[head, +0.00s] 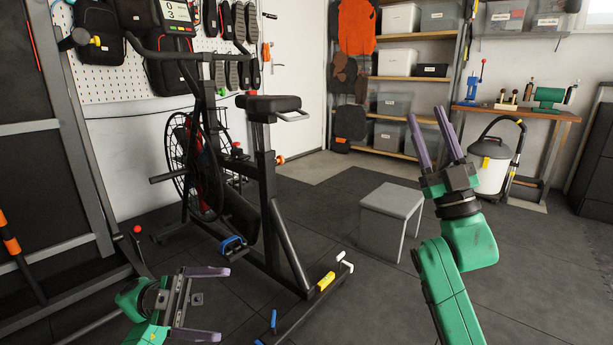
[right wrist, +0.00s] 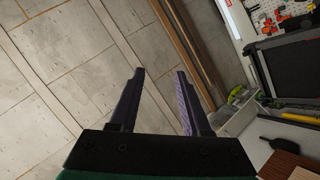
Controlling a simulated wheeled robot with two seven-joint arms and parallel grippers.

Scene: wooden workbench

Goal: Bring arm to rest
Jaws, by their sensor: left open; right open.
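My right gripper (head: 436,138) is raised at the right of the head view, fingers pointing up. Its two purple fingers are apart with nothing between them. In the right wrist view the same open gripper (right wrist: 160,74) shows against a pale panelled surface. My left gripper (head: 222,304) is low at the left of the head view, fingers pointing right. Its fingers are spread apart and empty, above the dark floor. Both arms are green, and neither gripper is seen touching anything.
A black exercise bike (head: 262,190) stands in the middle left, close beyond my left gripper. A grey stool (head: 391,211) stands left of my right arm. Behind are shelves (head: 415,78), a white vacuum (head: 490,165) and a workbench (head: 535,112). Dark floor is open at the lower middle.

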